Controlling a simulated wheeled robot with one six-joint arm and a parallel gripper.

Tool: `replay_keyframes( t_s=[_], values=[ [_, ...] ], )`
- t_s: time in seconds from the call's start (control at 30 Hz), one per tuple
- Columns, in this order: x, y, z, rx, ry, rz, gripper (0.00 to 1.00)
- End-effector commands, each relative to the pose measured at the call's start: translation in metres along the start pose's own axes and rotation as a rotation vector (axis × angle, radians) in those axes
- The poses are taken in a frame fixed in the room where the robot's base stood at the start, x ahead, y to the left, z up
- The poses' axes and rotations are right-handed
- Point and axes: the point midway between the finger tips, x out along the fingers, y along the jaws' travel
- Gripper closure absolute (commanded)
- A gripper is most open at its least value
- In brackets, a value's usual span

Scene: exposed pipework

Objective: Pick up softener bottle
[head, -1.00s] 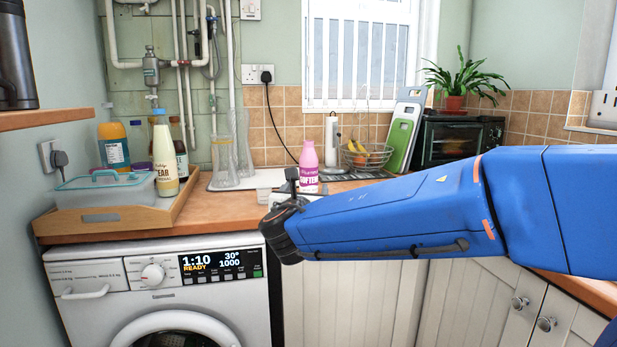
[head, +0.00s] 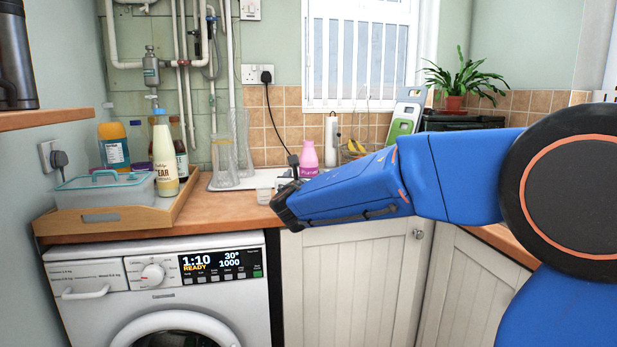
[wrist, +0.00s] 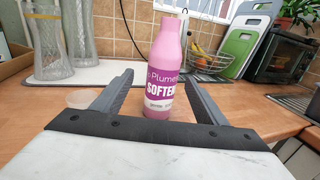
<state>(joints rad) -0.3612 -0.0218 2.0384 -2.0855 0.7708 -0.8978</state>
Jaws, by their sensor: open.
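The softener bottle is pink with a purple label (wrist: 162,72) and stands upright on the wooden counter. In the head view the bottle (head: 308,158) shows just behind my arm, its lower part hidden. My gripper (wrist: 156,85) is open in the wrist view, its two dark fingers apart. The bottle stands ahead, between the finger lines and slightly right of their middle. The fingers do not appear to touch it. In the head view the fingers are mostly hidden by my blue arm.
A small clear cup (wrist: 82,98) stands by the left finger. Glass vases (head: 232,150) stand on a tray to the left. A wire fruit basket (wrist: 203,60) and cutting boards (wrist: 243,40) are behind right. A wooden tray (head: 110,222) holds bottles and a container.

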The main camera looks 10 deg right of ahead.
Motion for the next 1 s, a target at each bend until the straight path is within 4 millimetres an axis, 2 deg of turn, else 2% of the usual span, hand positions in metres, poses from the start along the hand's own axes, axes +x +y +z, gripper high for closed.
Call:
replay_keyframes(
  t_s=[0.17, 0.43, 0.73, 0.93, 0.97, 1.0],
  values=[
    [0.011, -0.003, -0.001, -0.001, 0.0, -0.002, 0.34],
    [0.046, -0.006, -0.002, -0.001, 0.0, -0.001, 0.34],
    [0.052, -0.006, -0.002, 0.0, 0.0, 0.0, 0.34],
    [0.052, -0.006, -0.002, 0.0, 0.0, 0.0, 0.81],
    [0.052, -0.006, -0.002, 0.0, 0.0, 0.0, 0.88],
    [0.052, -0.006, -0.001, 0.0, -0.001, 0.0, 0.88]
  ],
)
